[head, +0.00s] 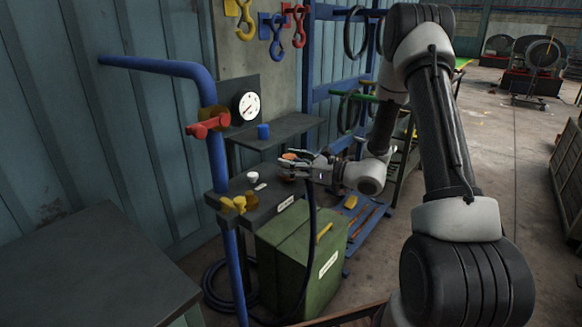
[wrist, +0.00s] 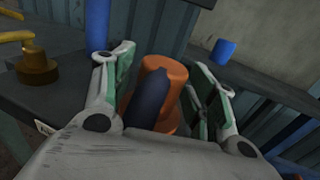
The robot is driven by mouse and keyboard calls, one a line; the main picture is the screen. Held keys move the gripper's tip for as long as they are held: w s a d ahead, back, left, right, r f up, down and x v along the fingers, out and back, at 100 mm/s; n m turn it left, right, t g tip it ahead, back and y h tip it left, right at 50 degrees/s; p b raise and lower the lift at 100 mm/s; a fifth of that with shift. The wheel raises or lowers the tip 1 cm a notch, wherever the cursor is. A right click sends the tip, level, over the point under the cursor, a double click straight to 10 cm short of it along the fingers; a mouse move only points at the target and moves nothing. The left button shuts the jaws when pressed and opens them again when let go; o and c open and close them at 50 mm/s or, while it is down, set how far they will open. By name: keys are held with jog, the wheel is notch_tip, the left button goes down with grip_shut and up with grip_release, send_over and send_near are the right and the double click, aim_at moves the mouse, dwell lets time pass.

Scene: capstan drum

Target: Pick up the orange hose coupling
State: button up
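The orange hose coupling (wrist: 166,73) stands between the two fingers of my gripper (wrist: 165,62) in the wrist view. A dark hose end (wrist: 150,100) lies in front of it and hides part of it. The fingers are spread on either side, and a gap shows between the coupling and the right finger. In the head view the coupling (head: 289,156) shows only as a small orange patch behind my gripper (head: 286,165), at the dark shelf's right end. The dark hose (head: 311,215) hangs down from there. Contact with the left finger is unclear.
The dark shelf (head: 262,208) also holds a white piece (head: 252,178) and brass fittings (head: 233,204). A blue cylinder (head: 263,131) stands on a higher shelf behind. A blue pipe (head: 217,165) rises at the left. A green box (head: 290,255) stands below.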

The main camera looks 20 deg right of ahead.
aim_at(291, 156)
jog(key=c, duration=0.8)
notch_tip(291, 156, up, 10)
jog(key=shift+r, duration=0.1)
jog(key=shift+c, duration=0.2)
